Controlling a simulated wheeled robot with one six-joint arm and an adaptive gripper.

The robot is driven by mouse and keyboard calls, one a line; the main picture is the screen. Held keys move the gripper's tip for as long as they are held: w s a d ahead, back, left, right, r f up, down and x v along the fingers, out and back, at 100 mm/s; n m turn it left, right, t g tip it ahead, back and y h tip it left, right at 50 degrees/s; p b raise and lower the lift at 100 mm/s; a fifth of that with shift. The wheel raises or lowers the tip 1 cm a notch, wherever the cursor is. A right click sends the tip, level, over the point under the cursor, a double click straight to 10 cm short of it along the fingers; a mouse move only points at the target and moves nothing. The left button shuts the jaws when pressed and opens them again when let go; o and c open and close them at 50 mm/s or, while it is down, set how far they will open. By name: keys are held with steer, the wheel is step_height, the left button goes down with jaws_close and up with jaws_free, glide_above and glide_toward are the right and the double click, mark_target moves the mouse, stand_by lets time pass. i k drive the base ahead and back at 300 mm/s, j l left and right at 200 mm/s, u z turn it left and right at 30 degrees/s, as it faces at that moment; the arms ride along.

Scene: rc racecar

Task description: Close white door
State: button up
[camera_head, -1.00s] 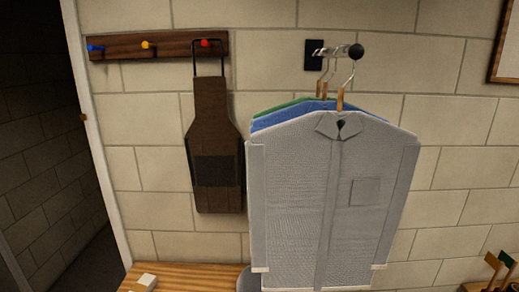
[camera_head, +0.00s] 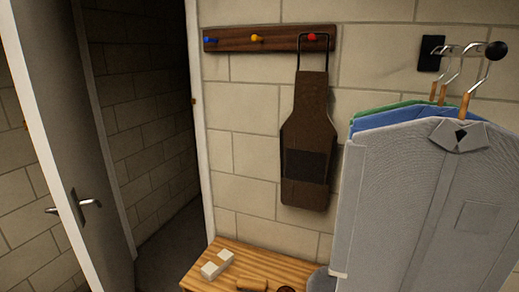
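The white door (camera_head: 72,120) stands open at the left of the head view. Its narrow white edge faces me and its broad face is in shadow. The dark doorway (camera_head: 145,130) lies between the door and the white frame post (camera_head: 198,120). The lower end of the door is cut off by the picture's edge. My gripper is not in view.
A wooden bench (camera_head: 215,250) with white blocks (camera_head: 212,270) stands right of the doorway. A brown apron (camera_head: 308,130) hangs from a peg rail (camera_head: 268,39). Shirts (camera_head: 420,190) hang at the right. Dark floor (camera_head: 170,235) shows through the doorway.

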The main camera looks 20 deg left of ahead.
mark_target(39, 37)
steer(key=j+u, duration=0.1)
steer(key=u, duration=0.55)
steer(key=i+j+u, duration=0.8)
steer(key=i+j, duration=0.5)
